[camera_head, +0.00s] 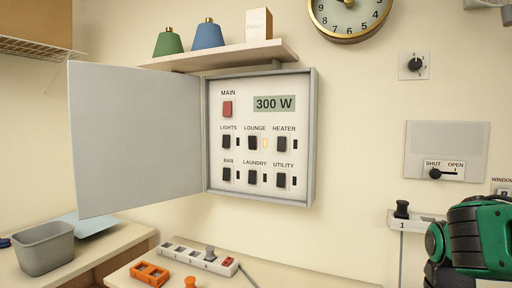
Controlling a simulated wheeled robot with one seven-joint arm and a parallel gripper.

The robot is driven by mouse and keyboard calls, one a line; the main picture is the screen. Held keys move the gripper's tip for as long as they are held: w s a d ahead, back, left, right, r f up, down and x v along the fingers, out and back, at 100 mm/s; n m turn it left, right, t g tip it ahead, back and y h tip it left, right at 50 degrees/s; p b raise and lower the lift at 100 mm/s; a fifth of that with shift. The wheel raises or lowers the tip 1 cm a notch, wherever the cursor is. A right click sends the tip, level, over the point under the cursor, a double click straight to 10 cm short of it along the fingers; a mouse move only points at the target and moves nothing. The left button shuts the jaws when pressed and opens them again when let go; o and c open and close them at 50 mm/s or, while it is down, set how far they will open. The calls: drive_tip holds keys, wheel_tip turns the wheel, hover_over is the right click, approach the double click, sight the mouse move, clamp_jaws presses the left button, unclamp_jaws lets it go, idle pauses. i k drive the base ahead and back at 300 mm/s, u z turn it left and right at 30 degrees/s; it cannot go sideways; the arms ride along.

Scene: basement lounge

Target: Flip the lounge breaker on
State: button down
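The breaker panel (312,150) is on the wall with its grey door (135,140) swung open to the left. The lounge breaker (253,143) is a black rocker in the middle of the upper row, under the label LOUNGE. The red MAIN switch (227,108) is above, and the display (274,103) reads 300 W. My green and black arm is at the lower right, well away from the panel. No gripper fingers can be made out.
A shelf (225,56) with a green shade, a blue shade and a box is above the panel. Below are a power strip (200,258), an orange block (149,274) and a grey bin (46,247). A SHUT/OPEN lever (435,174) is at right. The space before the breakers is clear.

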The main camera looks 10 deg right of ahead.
sight(252, 146)
drive_tip(key=z, duration=0.45)
drive_tip(key=k, duration=1.3)
drive_tip(key=u, duration=0.4)
drive_tip(key=i, duration=1)
